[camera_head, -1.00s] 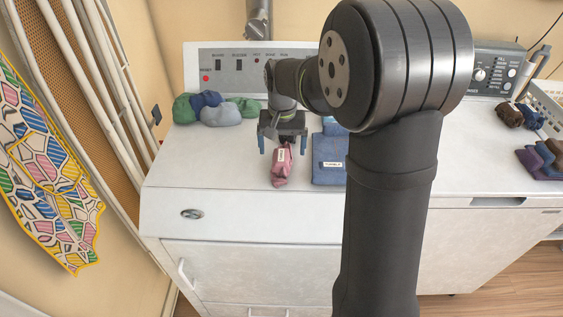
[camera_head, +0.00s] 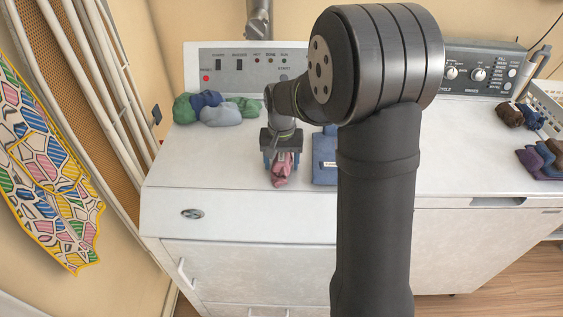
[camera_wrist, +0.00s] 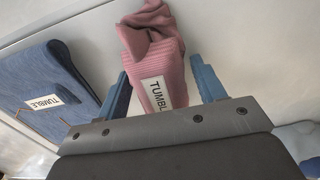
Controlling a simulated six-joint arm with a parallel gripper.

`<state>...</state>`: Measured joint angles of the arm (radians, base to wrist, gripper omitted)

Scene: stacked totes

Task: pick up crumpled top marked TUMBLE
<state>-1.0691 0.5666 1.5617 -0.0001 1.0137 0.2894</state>
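The crumpled pink top (camera_head: 281,172) lies on the white machine top near its front edge. In the wrist view the pink top (camera_wrist: 153,50) shows a white label reading TUMBLE, partly cut off by the gripper body. My gripper (camera_head: 281,160) is low over its rear part. In the wrist view the blue fingers of my gripper (camera_wrist: 163,84) stand apart, one on each side of the top, with gaps visible. A folded blue garment (camera_wrist: 45,88), also labelled TUMBLE, lies beside it; in the head view the blue garment (camera_head: 325,160) is partly hidden by my arm.
A heap of green and blue clothes (camera_head: 215,109) lies at the back left by the control panel (camera_head: 240,62). Dark crumpled items (camera_head: 517,115) and folded dark garments (camera_head: 540,160) lie at the right beside a white basket (camera_head: 547,100). The machine top left of the pink top is clear.

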